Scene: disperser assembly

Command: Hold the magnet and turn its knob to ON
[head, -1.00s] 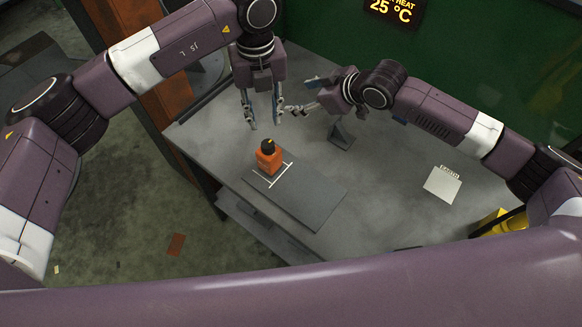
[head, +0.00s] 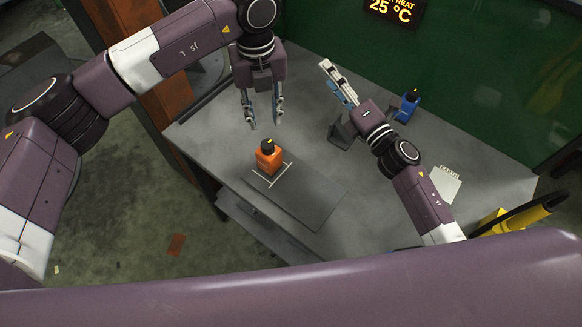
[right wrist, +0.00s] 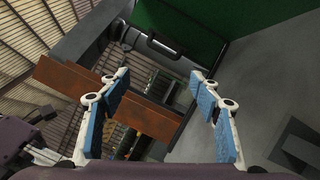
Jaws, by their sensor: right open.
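The orange magnet (head: 268,159) with a black knob (head: 267,145) on top stands upright by the white marking on a dark plate on the table. My left gripper (head: 264,122) hangs above and behind the magnet, open and empty, its fingers pointing down and apart from it. My right gripper (head: 337,82) is at the back of the table, right of the left gripper, away from the magnet. In the right wrist view its two blue-padded fingers (right wrist: 165,105) are spread with nothing between them. Which way the knob points is too small to tell.
A blue block with a black top (head: 407,105) stands at the back right. A dark grey stand (head: 341,134) is beside my right gripper. The dark plate (head: 318,203) has free room. Paper (head: 447,183) and a yellow object (head: 520,215) are at the right.

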